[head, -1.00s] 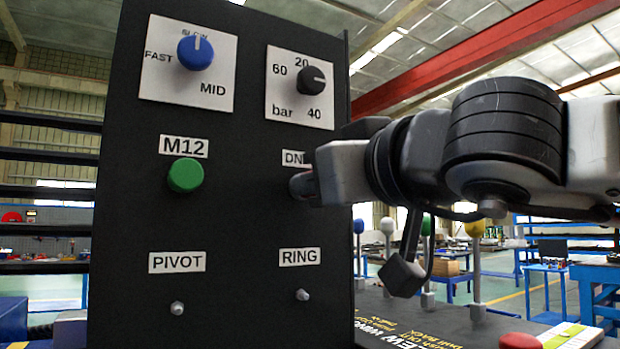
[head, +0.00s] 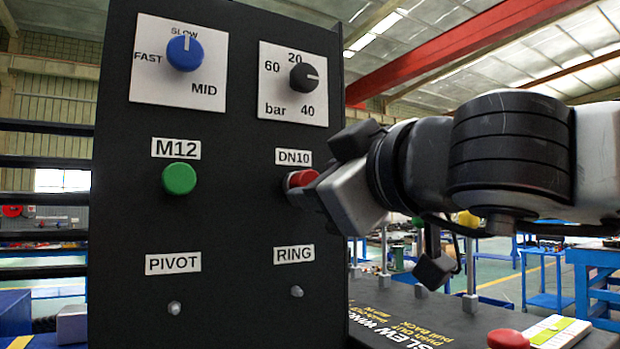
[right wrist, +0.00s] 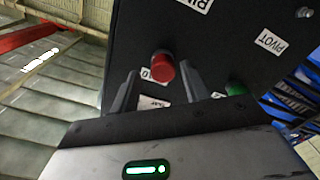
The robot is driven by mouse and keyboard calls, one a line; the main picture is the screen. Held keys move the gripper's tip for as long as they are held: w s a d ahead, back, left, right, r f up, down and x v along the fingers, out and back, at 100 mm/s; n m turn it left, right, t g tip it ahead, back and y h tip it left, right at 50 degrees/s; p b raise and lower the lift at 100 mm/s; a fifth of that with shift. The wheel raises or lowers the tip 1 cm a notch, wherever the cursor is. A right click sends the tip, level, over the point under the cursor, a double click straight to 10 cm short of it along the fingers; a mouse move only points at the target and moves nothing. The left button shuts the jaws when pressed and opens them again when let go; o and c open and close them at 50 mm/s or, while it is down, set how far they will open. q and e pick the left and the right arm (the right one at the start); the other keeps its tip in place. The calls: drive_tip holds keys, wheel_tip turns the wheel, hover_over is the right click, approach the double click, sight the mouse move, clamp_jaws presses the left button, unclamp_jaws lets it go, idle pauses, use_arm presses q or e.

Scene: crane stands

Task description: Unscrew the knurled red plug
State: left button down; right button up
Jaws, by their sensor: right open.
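The red plug (head: 301,179) sits on the black panel below the DN10 label, partly hidden behind my right gripper in the head view. In the right wrist view the red plug (right wrist: 163,68) stands out from the panel between the two finger lines, a little beyond the tips. My right gripper (right wrist: 160,82) is open, with a finger on either side of the plug and a visible gap to each. In the head view my right gripper (head: 302,192) reaches in from the right, its fingers close to the plug. My left gripper is not in view.
The black panel (head: 235,215) also carries a green M12 plug (head: 179,179), a blue knob (head: 185,54), a black knob (head: 304,77) and two small studs below. A lever console with a red button (head: 508,339) stands at the lower right.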

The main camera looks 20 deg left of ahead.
drive_tip(key=m+b, duration=0.5)
drive_tip(key=m, duration=0.5)
drive_tip(key=m+b, duration=0.6)
drive_tip(key=m, duration=0.4)
drive_tip(key=a+m+b, duration=0.1)
drive_tip(key=m+b, duration=0.5)
drive_tip(key=m, duration=0.4)
drive_tip(key=shift+s, duration=0.25)
drive_tip(key=shift+r+m, duration=0.2)
drive_tip(key=shift+m, duration=0.2)
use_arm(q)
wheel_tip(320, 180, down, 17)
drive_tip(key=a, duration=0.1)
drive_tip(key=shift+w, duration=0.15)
